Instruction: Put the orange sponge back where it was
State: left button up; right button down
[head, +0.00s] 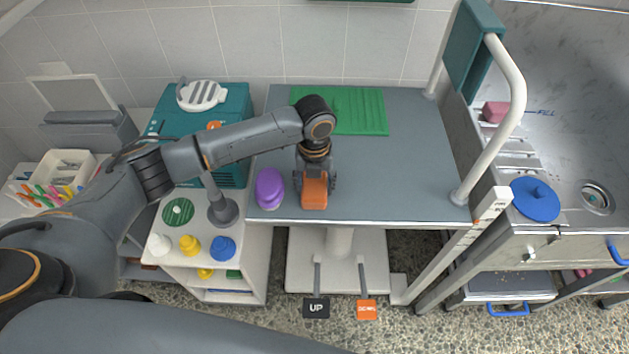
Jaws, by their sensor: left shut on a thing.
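The orange sponge (314,194) is in the head view, near the front edge of the grey table (415,165). My left gripper (315,180) points down and is shut on the sponge, with a finger at each side of it. The gripper partly hides the sponge's upper part. I cannot tell whether the sponge touches the table top or hangs just above it. My right gripper is not in view.
A purple container (270,188) stands just left of the sponge. A green ridged mat (358,112) lies at the table's back. A white rail (490,150) rises at the right. Bottles, including a yellow one (189,244), stand on the left cart. The table's right half is clear.

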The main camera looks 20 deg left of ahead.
aim_at(315, 184)
pick_arm(q)
jog(key=o, duration=1)
jog(key=shift+f, duration=0.15)
notch_tip(315, 184, up, 12)
jog(key=shift+r+b, duration=0.2)
jog(key=shift+b, duration=0.95)
